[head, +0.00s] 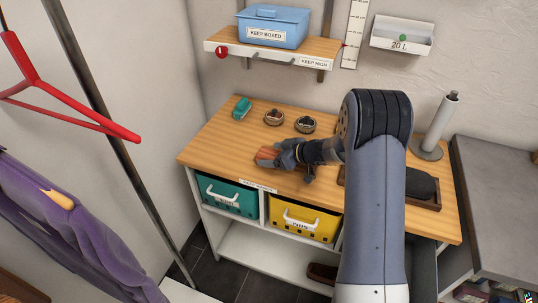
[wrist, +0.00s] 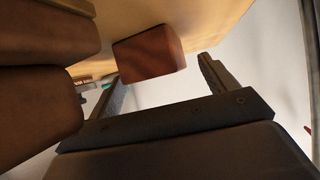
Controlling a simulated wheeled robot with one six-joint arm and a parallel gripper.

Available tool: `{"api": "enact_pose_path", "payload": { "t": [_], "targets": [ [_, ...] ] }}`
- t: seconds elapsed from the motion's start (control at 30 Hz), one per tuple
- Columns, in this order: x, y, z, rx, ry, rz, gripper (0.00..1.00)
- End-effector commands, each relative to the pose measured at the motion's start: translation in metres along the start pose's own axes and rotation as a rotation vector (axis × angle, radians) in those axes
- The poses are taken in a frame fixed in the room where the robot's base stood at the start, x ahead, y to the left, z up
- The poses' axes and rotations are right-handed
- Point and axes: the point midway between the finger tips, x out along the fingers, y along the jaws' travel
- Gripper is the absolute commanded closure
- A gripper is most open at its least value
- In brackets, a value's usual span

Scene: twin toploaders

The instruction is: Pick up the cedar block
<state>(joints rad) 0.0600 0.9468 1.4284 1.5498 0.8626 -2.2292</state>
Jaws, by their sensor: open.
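The cedar block (head: 266,154) is a small reddish-brown block near the front edge of the wooden counter top. In the wrist view the cedar block (wrist: 150,55) shows its reddish face, lying between or just beyond the fingertips; I cannot tell the exact depth. My gripper (head: 283,157) is low over the counter, right beside the block on its right side. In the wrist view my gripper (wrist: 163,75) has its two fingers wide apart, with a visible gap to the right finger. The gripper partly hides the block in the head view.
On the counter (head: 215,140) stand a teal item (head: 242,108) and two small round dishes (head: 274,117) (head: 305,124) behind the block. A dark tray (head: 424,205) lies to the right, by a paper towel holder (head: 438,125). Teal (head: 226,196) and yellow (head: 300,219) bins sit below.

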Motion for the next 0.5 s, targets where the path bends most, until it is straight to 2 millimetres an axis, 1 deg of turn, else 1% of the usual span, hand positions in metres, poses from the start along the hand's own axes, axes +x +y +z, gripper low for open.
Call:
{"api": "enact_pose_path", "payload": {
  "t": [0.1,0.27,0.37,0.5],
  "targets": [
    [0.0041,0.0,-0.0006,-0.001,0.001,0.0,0.2],
    [0.0041,0.0001,-0.0001,-0.001,0.001,0.001,0.2],
    [0.004,0.0001,0.0,-0.001,0.001,0.001,0.26],
    [0.0039,0.0001,0.0,-0.001,0.0,0.001,0.38]
  ]
}}
